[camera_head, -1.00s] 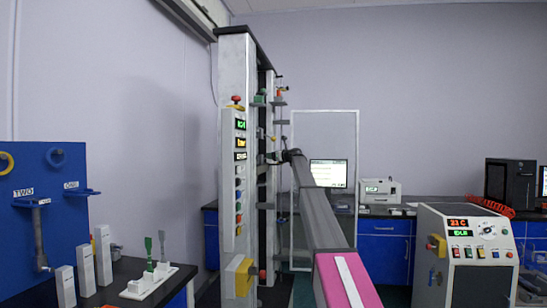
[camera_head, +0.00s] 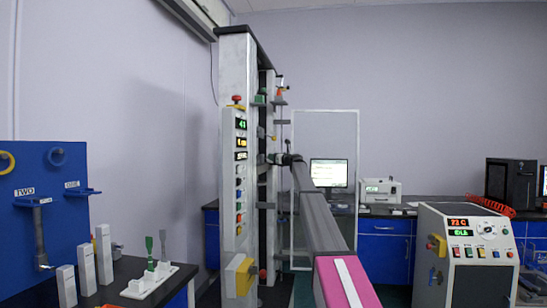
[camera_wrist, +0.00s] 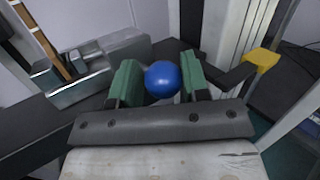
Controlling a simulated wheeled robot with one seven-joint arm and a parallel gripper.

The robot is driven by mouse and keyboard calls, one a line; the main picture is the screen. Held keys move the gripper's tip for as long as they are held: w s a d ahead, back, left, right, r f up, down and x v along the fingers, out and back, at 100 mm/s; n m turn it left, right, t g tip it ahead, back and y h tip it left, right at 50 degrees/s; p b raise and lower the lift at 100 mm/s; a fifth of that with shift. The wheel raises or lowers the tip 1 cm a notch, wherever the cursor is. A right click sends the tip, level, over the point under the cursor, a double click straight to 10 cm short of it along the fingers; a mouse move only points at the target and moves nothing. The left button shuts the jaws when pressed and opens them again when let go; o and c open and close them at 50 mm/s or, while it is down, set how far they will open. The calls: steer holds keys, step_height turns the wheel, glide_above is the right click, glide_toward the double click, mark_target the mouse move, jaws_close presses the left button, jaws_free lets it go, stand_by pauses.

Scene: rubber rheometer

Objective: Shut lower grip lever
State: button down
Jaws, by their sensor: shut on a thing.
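A glossy blue ball knob (camera_wrist: 164,79) sits between the two green fingers of my gripper (camera_wrist: 160,76) in the wrist view. The fingers are shut on it, one on each side. The rod behind the knob is hidden, so I cannot tell the lever's angle. A grey metal grip body (camera_wrist: 90,68) lies to the left of the knob. In the head view my gripper (camera_head: 276,158) is small at the tall testing frame (camera_head: 236,170), and the knob cannot be made out there.
A yellow-ended dark bar (camera_wrist: 262,60) stands out to the right of my fingers. A clear guard panel (camera_head: 325,125) is behind my arm. A blue tool board (camera_head: 45,215) and sample bench are at left. A grey control cabinet (camera_head: 467,255) stands at right.

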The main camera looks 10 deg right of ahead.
steer(key=shift+w+f+m+t+h, duration=0.15)
steer(key=shift+f+m+t, duration=0.7)
steer(key=shift+m+t, duration=0.5)
steer(key=shift+w+f+m+t+h, duration=0.1)
steer(key=shift+f+m+t+h, duration=0.1)
steer(key=shift+f+m+t, duration=0.9)
steer(key=shift+w+f+m+t+h, duration=0.15)
steer(key=shift+f+m+t, duration=0.4)
steer(key=shift+m+t, duration=1.05)
steer(key=shift+s+m, duration=0.1)
steer(key=shift+m, duration=0.15)
steer(key=c, duration=0.7)
jaws_free()
steer(key=shift+d+f, duration=0.1)
steer(key=shift+d, duration=0.05)
steer(key=shift+c, duration=0.2)
steer(key=shift+s+a, duration=0.1)
steer(key=shift+a, duration=0.1)
